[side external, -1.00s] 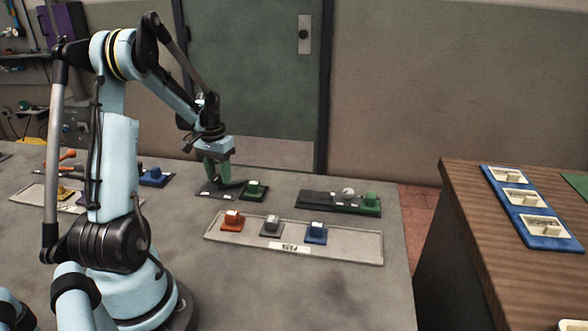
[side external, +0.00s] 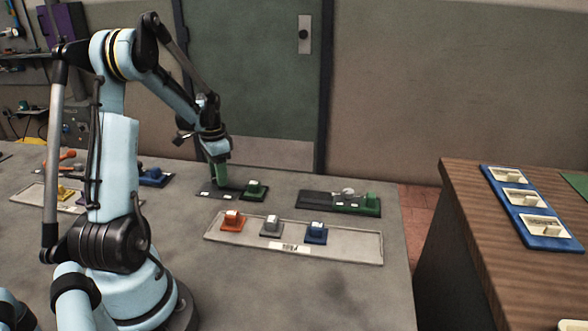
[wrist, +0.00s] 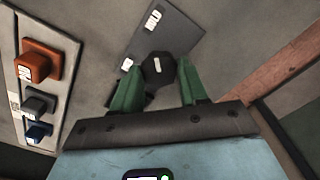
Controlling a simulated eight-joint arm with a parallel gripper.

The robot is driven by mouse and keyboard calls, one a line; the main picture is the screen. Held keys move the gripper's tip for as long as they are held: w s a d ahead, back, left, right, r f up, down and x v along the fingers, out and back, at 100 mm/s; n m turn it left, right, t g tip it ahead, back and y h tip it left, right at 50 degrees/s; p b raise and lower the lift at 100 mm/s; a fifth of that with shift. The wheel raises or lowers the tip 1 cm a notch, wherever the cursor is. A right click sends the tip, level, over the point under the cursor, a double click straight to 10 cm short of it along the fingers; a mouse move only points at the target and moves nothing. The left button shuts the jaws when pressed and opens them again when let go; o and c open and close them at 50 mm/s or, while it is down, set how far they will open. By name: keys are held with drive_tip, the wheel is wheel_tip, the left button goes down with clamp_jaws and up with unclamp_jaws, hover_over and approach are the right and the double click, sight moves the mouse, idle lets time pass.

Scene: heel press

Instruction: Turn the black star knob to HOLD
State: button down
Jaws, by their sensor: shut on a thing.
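The black star knob (wrist: 159,70) sits on a dark grey plate (wrist: 178,33) in the wrist view. A short white line on its top runs nearly up and down in that picture. A white label (wrist: 152,19) above it seems to read HOLD; a second label (wrist: 127,64) at its left is too small to read. My gripper (wrist: 159,78) has its two green fingers on either side of the knob, shut on it. In the side view my gripper (side external: 219,181) is low over the plate (side external: 205,188), and its fingers hide the knob.
A pale tray (side external: 345,247) holds orange, grey and blue switch blocks in front. Another dark panel (side external: 315,200) with a green part lies further right. Bare table lies between.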

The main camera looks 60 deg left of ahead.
idle(0.3)
drive_tip(key=c, duration=0.6)
unclamp_jaws()
drive_tip(key=shift+r, duration=0.15)
wheel_tip(320, 180, up, 12)
drive_tip(key=shift+f, duration=0.1)
idle(0.3)
drive_tip(key=w+d+r+t+y, duration=0.1)
drive_tip(key=w+d+t, duration=0.15)
drive_tip(key=d, duration=0.65)
drive_tip(key=w+d+r+t+y, duration=0.1)
drive_tip(key=w+d, duration=0.2)
drive_tip(key=d, duration=0.6)
drive_tip(key=s+d+f+t, duration=0.1)
drive_tip(key=d, duration=0.3)
drive_tip(key=s+d+f+t+h, duration=0.1)
drive_tip(key=d, duration=0.4)
drive_tip(key=s+d+f+t+h, duration=0.1)
drive_tip(key=d, duration=0.4)
drive_tip(key=shift+d+t, duration=0.25)
